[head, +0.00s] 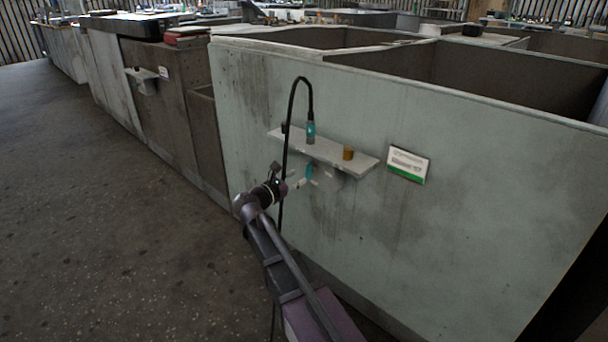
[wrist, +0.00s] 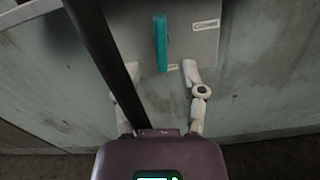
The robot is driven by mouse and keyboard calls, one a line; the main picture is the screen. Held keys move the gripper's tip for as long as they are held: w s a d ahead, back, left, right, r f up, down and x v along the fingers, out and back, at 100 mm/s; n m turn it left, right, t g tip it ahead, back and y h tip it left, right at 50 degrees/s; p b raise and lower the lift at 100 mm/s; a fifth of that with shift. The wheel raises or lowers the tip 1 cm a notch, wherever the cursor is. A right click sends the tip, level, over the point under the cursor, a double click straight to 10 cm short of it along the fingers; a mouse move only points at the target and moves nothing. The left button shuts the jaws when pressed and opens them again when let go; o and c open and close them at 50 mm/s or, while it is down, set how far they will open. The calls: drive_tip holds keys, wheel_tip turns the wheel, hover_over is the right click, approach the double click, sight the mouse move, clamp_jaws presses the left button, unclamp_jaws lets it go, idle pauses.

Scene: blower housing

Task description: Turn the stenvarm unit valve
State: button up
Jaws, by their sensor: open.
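A teal lever-like handle (head: 309,171) shows at the underside of a grey ledge (head: 362,163) on the pale wall. In the wrist view the teal handle (wrist: 161,42) stands upright in the picture against a grey plate (wrist: 200,50), with small labels whose text I cannot read. My gripper (head: 302,183) is at the handle, below the ledge. In the wrist view my gripper (wrist: 150,80) is open, its pale fingers apart, with the handle's lower end around the gap between the fingertips. I cannot tell whether they touch. A dark bar partly hides the left finger.
A black hose (head: 292,110) loops up from a teal fitting (head: 311,131) on the ledge and hangs down close to my gripper. A brass-coloured knob (head: 348,153) stands at the ledge's right. A white and green sign (head: 408,164) is further right. The floor at left is clear.

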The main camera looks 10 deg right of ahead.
drive_tip(key=v, duration=0.6)
drive_tip(key=shift+a, duration=0.15)
drive_tip(key=shift+s, duration=0.15)
drive_tip(key=s+d+f+m+g+y+p, duration=0.4)
drive_tip(key=s+d+f+m+g+y, duration=0.45)
drive_tip(key=s+d+f+m, duration=0.5)
drive_tip(key=s+a+m+g+y+p, duration=0.2)
drive_tip(key=s+a+m+y, duration=0.3)
drive_tip(key=s+m, duration=0.45)
wheel_tip(320, 180, up, 39)
drive_tip(key=d+y+p, duration=0.1)
drive_tip(key=p, duration=3.6)
drive_tip(key=shift+w+f+p, duration=0.25)
drive_tip(key=shift+w+p, duration=0.05)
drive_tip(key=shift+w, duration=0.1)
